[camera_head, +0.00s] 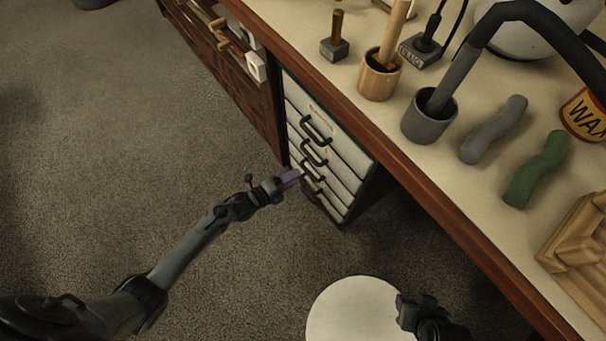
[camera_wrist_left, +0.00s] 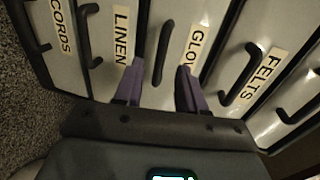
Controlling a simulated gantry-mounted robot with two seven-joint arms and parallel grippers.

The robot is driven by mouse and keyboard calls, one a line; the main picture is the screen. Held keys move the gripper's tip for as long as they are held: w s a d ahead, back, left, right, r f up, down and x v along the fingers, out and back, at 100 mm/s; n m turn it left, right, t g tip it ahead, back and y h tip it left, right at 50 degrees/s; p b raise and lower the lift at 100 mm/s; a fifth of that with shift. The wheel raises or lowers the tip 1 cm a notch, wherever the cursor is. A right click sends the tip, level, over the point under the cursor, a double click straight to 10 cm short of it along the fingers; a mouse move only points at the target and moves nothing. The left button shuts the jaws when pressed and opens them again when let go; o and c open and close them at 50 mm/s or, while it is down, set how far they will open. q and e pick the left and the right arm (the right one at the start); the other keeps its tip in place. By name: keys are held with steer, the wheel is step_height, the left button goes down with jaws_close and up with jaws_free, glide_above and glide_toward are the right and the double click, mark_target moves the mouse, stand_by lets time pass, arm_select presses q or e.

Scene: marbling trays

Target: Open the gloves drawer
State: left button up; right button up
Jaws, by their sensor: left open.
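The gloves drawer (camera_wrist_left: 215,30) is a pale front in a narrow drawer unit (camera_head: 360,158) under the worktop. Its label, reading "GLOV" with the end covered by a finger, shows in the left wrist view. Its dark bar handle (camera_wrist_left: 166,38) stands left of the label. My left gripper (camera_wrist_left: 160,67) is open, with its purple fingers on either side of this handle. In the head view my left gripper (camera_head: 296,176) is at the lower handles of the unit. The drawers look shut. My right gripper (camera_head: 402,303) is at the bottom, far from the unit; its jaws are unclear.
The linen drawer's handle (camera_wrist_left: 84,40) and felts drawer's handle (camera_wrist_left: 240,75) flank the gloves handle. The worktop's red-brown edge (camera_head: 400,175) overhangs the unit. A round white top (camera_head: 345,312) stands below. Open carpet (camera_head: 120,130) lies left.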

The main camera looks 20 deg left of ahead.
steer(key=b+x, duration=0.2)
steer(key=shift+s+f, duration=0.15)
steer(key=shift+f, duration=0.3)
steer(key=shift+s+f, duration=0.1)
arm_select(q)
steer(key=x, duration=0.5)
steer(key=shift+a, duration=0.1)
steer(key=shift+w+r, duration=0.1)
jaws_close()
arm_select(e)
steer(key=shift+a, duration=0.1)
